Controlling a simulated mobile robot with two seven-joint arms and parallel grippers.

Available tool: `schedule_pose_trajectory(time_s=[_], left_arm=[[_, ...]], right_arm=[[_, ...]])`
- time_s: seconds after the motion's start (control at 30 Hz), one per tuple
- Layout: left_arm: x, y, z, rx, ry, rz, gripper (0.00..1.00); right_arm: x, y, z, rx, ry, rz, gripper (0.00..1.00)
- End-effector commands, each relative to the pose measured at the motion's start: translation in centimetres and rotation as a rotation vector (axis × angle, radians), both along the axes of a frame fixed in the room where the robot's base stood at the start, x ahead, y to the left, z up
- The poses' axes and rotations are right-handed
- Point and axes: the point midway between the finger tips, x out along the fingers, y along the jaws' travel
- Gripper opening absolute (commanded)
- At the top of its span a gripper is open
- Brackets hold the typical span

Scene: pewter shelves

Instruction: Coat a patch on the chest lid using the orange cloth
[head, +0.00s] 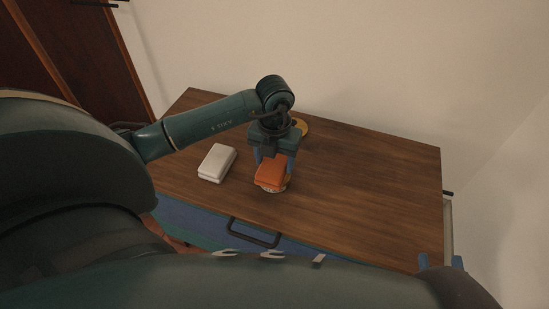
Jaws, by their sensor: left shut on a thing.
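The wooden chest lid (365,190) spreads out below me. My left gripper (272,170) points down over its left-middle part and is shut on the orange cloth (270,174), a folded block. A pale round thing (272,188) shows under the cloth at the lid; I cannot tell whether the cloth touches it. My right gripper (440,262) shows only as two blue fingertips at the lid's front right corner. They stand apart with nothing seen between them.
A white-grey folded block (217,162) lies on the lid left of the cloth. A yellow round thing (302,127) lies behind my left gripper, partly hidden. A dark handle (253,233) is on the blue chest front. The lid's right half is clear. Walls stand behind and right.

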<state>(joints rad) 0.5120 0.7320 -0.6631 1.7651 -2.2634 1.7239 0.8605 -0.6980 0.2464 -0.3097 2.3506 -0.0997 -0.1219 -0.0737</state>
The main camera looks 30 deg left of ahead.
Motion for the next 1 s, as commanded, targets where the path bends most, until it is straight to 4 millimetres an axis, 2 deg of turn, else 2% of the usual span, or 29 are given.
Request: schedule_pose_trajectory(time_s=[1.0], left_arm=[[0.0,0.02,-0.96,0.0,0.0,0.0,0.43]], right_arm=[[0.0,0.0,-0.63,0.0,-0.001,0.0,0.36]])
